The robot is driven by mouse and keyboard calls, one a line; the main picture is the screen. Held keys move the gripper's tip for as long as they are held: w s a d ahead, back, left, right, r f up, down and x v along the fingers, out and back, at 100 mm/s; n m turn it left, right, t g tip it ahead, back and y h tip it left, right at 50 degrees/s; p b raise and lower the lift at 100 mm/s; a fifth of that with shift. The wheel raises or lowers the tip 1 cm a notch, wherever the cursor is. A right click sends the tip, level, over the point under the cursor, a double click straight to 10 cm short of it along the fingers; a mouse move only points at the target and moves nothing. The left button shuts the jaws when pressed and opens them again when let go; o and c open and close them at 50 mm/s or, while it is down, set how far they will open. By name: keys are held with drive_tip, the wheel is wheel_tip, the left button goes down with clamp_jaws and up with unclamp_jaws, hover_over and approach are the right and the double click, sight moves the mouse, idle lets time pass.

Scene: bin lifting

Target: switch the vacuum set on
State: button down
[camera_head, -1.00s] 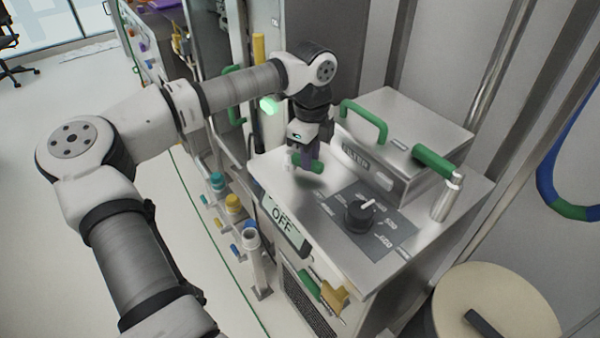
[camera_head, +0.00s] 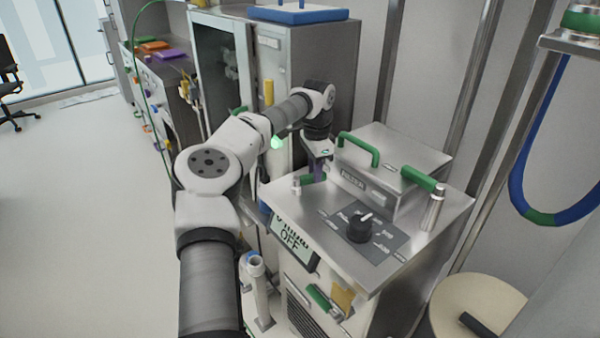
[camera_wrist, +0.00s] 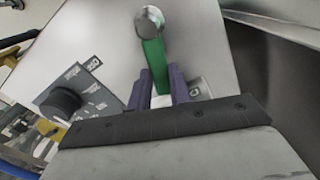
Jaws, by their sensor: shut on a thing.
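The vacuum set is a metal cabinet with a grey top (camera_head: 340,262). Its front display (camera_head: 292,243) reads OFF. A green lever (camera_head: 306,181) on a short metal post stands at the top's left rear corner. My gripper (camera_head: 318,172) is at this lever, its purple fingers pointing down. In the wrist view, my gripper (camera_wrist: 162,82) is shut on the green lever (camera_wrist: 153,62), one finger on each side. The lever's round metal end (camera_wrist: 150,21) lies beyond the fingertips. A pale label beside the right finger is partly hidden.
A black dial (camera_head: 360,228) sits on a grey scale plate on the top. A filter box (camera_head: 393,165) with a green handle stands behind it. A second green lever (camera_head: 424,178) is at the right. A round beige-lidded drum (camera_head: 480,305) stands at the front right.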

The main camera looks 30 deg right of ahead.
drive_tip(key=shift+w+n+p, duration=0.35)
drive_tip(key=shift+w+n, duration=0.1)
drive_tip(key=shift+n, duration=0.5)
drive_tip(key=shift+w+n+p, duration=0.3)
drive_tip(key=shift+w+n, duration=0.15)
drive_tip(key=shift+n, duration=0.5)
drive_tip(key=c, duration=1.3)
unclamp_jaws()
wheel_tip(320, 180, up, 14)
drive_tip(key=shift+f, duration=0.1)
